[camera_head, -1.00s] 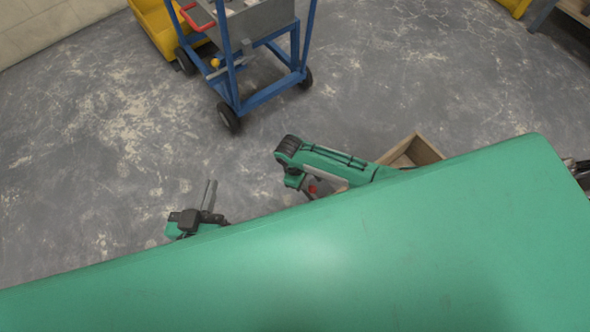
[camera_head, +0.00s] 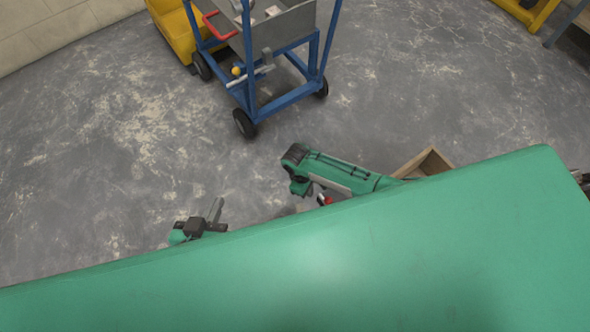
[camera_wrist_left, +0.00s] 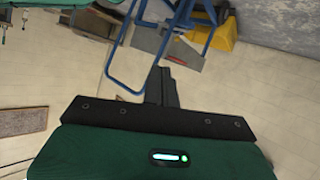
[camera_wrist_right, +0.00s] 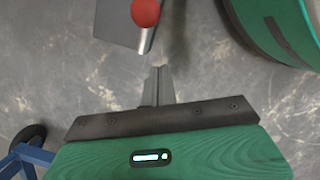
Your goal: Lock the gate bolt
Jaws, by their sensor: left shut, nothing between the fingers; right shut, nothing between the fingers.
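A blue-framed cart (camera_head: 282,99) with a grey tub (camera_head: 290,27) stands on the floor at the top of the head view. A metal rod (camera_head: 249,77) with a yellow knob (camera_head: 236,71) sits low on its near side; it looks like a bolt, but is too small to be sure. My left gripper (camera_head: 216,209) is shut and empty, well short of the cart; its fingers also show in the left wrist view (camera_wrist_left: 162,86). My right gripper (camera_wrist_right: 159,85) is shut and empty; in the head view it is mostly hidden.
A yellow container (camera_head: 172,30) stands behind the cart. A red handle (camera_head: 218,24) is on the cart's left. A wooden box (camera_head: 428,161) lies beyond my body at right. A grey plate (camera_wrist_right: 118,22) lies beside the red ball. Floor between my arms and the cart is clear.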

